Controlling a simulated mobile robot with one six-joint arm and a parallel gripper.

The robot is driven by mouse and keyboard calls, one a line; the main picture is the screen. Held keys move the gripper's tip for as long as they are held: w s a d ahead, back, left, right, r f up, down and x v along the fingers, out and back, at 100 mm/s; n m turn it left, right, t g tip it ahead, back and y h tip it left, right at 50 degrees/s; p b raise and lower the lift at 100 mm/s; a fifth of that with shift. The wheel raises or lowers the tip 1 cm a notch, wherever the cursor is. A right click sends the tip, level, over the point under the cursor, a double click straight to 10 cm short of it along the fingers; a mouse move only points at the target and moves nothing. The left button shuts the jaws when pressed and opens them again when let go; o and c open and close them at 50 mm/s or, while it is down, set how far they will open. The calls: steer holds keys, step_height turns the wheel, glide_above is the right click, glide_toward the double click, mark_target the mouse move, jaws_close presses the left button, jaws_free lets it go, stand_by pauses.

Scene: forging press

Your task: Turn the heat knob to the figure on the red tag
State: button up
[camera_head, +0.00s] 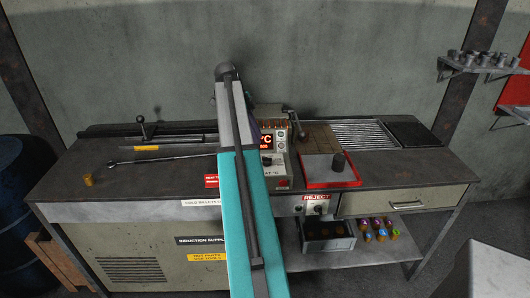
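The grey control box (281,170) stands on the bench just right of my teal arm, which covers its left part. Its lit red display (266,140) shows only the end of a reading, "°C". A small dark knob (267,160) sits below the display, above lettering ending in "AT °C".
A long rod (160,158) and a brass-coloured billet (88,180) lie on the left of the bench. A grey bin (328,240) and several coloured pieces are on the lower shelf.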

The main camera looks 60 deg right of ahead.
mark_target(267, 158)
steer(key=shift+p+x, duration=1.1)
steer(key=shift+x, duration=3.25)
jaws_close()
steer(key=shift+a, duration=0.25)
steer(key=shift+d, duration=0.1)
